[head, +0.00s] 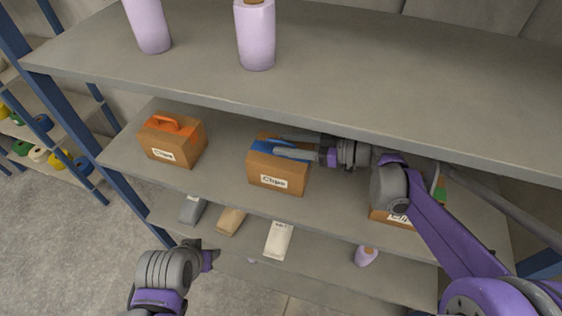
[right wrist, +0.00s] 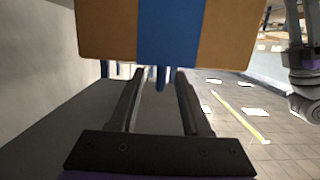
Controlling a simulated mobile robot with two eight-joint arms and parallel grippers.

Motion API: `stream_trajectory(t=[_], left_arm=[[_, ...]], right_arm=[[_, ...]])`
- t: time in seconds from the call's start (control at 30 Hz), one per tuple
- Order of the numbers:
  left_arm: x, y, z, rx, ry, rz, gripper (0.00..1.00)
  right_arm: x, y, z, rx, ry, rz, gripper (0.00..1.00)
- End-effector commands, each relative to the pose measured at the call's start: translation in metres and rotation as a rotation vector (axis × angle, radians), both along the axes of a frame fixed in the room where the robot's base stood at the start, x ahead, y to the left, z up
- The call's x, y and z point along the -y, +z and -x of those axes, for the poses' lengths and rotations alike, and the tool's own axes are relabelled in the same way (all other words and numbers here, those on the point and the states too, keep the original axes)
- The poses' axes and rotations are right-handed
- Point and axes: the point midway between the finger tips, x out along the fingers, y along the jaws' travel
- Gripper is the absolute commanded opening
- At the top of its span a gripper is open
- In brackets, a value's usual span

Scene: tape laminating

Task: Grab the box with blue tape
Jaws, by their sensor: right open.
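The box with blue tape (head: 278,182) is a brown carton labelled "Chips" on the middle shelf. Its blue top shows partly in the head view, behind my fingers. My right gripper (head: 279,145) reaches in from the right with its fingers over the top of this box. In the right wrist view the box (right wrist: 105,35) fills the top, with a blue tape band (right wrist: 170,35) down it. The open fingers (right wrist: 160,76) point at it, and a small blue piece shows between their tips. My left gripper (head: 207,256) is low at the front left, away from the boxes; its jaw gap is unclear.
A box with orange tape (head: 172,143) stands to the left on the same shelf. Another box (head: 393,217) with some green is partly hidden behind my right arm. The upper shelf (head: 330,95) lies close above my right gripper. Bottles and cartons stand on other shelves.

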Motion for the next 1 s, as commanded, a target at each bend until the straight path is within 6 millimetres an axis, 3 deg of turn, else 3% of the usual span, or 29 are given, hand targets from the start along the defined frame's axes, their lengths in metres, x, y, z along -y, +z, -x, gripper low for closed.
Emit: stream_trajectory(t=[0.3,0.63,0.9,1.0], left_arm=[[0.0,0.008,-0.003,0.006,0.0,0.0,0.5],[0.0,0.008,-0.003,0.006,0.0,0.0,0.5],[0.0,0.008,-0.003,0.006,0.0,0.0,0.5],[0.0,0.008,-0.003,0.006,0.0,0.0,0.5]], right_arm=[[-0.041,-0.005,-0.013,0.001,0.003,-0.001,0.47],[-0.047,-0.007,-0.016,0.0,0.0,0.0,0.47],[-0.047,-0.007,-0.016,0.0,0.0,0.0,0.0],[-0.047,-0.007,-0.016,0.0,0.0,0.0,0.0]])
